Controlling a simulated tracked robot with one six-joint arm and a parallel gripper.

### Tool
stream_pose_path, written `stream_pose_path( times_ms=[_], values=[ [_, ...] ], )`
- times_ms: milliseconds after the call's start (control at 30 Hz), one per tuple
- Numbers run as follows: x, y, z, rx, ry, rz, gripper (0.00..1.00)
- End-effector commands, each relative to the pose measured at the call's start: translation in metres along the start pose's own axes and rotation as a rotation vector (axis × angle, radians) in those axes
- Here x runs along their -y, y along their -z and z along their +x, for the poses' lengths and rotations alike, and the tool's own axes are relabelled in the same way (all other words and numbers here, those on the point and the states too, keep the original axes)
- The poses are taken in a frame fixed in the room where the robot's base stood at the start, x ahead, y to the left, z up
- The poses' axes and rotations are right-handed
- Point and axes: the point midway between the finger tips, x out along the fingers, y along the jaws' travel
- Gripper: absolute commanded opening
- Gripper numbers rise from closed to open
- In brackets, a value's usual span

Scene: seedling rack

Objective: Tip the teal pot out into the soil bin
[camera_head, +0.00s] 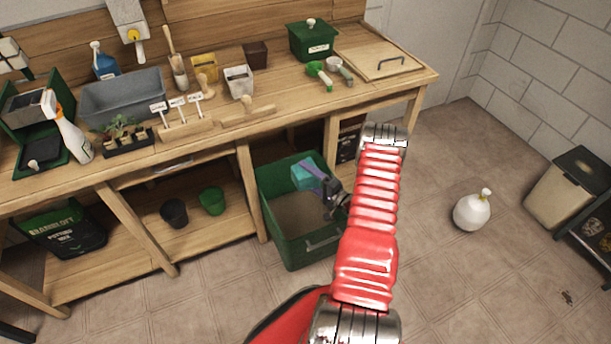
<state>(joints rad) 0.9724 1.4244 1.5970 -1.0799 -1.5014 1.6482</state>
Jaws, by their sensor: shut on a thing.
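The teal pot (301,178) is held above the far part of the green soil bin (281,247), which stands on the floor at the bench's front. The pot looks tilted on its side, but its mouth is not clearly visible. My gripper (313,174) is shut on the pot, reaching in from the right over the bin. Part of the pot is hidden by the gripper's fingers. Brown shows inside the bin; I cannot tell how much soil lies there. My red arm hides the bin's right side.
The wooden bench (210,137) carries a grey tub (122,98), a seedling tray (128,148), a spray bottle (69,135) and a green lidded box (313,40). Two pots stand on the lower shelf.

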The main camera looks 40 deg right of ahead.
Motion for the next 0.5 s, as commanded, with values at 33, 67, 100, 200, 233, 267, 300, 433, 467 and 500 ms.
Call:
stream_pose_path(
  times_ms=[33, 67, 100, 200, 233, 267, 300, 433, 467, 500],
  values=[
    [-0.0012, -0.0002, -0.0002, 0.000, 0.017, 0.038, 0.41],
    [-0.0019, -0.0003, -0.0001, 0.000, 0.027, 0.062, 0.41],
    [-0.0025, -0.0004, 0.0000, 0.000, 0.040, 0.094, 0.41],
    [-0.0039, -0.0008, 0.0001, 0.001, 0.073, 0.174, 0.41],
    [-0.0042, -0.0008, 0.0002, 0.001, 0.084, 0.199, 0.41],
    [-0.0045, -0.0007, 0.0002, 0.001, 0.093, 0.222, 0.41],
    [-0.0050, -0.0008, 0.0001, 0.001, 0.107, 0.255, 0.41],
    [-0.0067, -0.0012, 0.0004, 0.002, 0.151, 0.360, 0.41],
    [-0.0075, -0.0014, 0.0004, 0.001, 0.160, 0.385, 0.41],
    [-0.0083, -0.0014, 0.0003, 0.001, 0.173, 0.417, 0.41]
  ],
)
